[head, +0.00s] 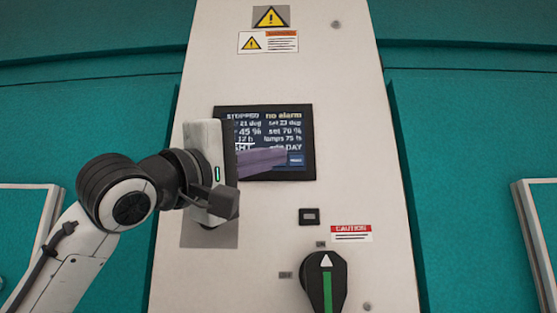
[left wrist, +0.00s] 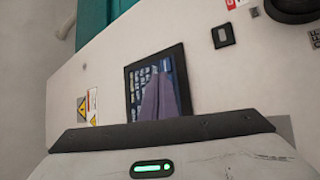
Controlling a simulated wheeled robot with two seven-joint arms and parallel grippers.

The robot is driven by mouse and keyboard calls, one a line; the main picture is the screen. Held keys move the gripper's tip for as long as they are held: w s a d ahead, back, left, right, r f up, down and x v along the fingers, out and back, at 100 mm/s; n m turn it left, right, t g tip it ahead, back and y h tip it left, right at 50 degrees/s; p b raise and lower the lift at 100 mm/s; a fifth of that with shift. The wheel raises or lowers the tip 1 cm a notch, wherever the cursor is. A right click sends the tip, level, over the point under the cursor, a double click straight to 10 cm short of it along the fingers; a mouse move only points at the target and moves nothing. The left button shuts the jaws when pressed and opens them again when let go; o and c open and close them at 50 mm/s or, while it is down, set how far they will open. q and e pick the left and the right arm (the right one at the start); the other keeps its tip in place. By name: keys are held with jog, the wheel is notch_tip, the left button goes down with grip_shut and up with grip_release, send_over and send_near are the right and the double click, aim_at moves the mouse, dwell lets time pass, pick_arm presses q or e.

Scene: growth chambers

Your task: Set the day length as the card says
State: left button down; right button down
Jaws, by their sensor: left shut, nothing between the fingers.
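The dark display screen (head: 307,145) is on the white control column (head: 350,90). Its text includes "no alarm", "set 23 deg", "set 70 %", "lamps 75 h" and "DAY"; my gripper hides part of its left side. A small blue button (head: 296,160) is at its lower right. My left gripper (head: 286,156) is shut and empty, its fingers reaching across the lower screen with tips close to the blue button. The left wrist view also shows the fingers over the screen (left wrist: 130,95), just below the button (left wrist: 167,66). Contact cannot be told. I cannot make out any card with a day length.
A rotary switch (head: 327,285) with a white arrow pointing up sits low on the column. A small black-framed fitting (head: 309,216) and a caution label (head: 351,233) are above it. Warning labels (head: 268,41) are at the top. Teal walls (head: 460,120) stand on both sides.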

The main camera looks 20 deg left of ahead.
dwell(0.5)
pick_arm(q)
jog(key=shift+s+d+b, duration=0.15)
jog(key=shift+s+b, duration=0.2)
jog(key=shift+s, duration=0.25)
jog(key=shift+s+d+b, duration=0.25)
jog(key=shift+s+b, duration=0.05)
jog(key=shift+s, duration=0.5)
jog(key=shift+s+d+b, duration=0.2)
jog(key=shift+s+b, duration=0.1)
jog(key=shift+s, duration=0.5)
jog(key=shift+s+d+b, duration=0.25)
jog(key=shift+s+b, duration=0.05)
jog(key=shift+s, duration=0.5)
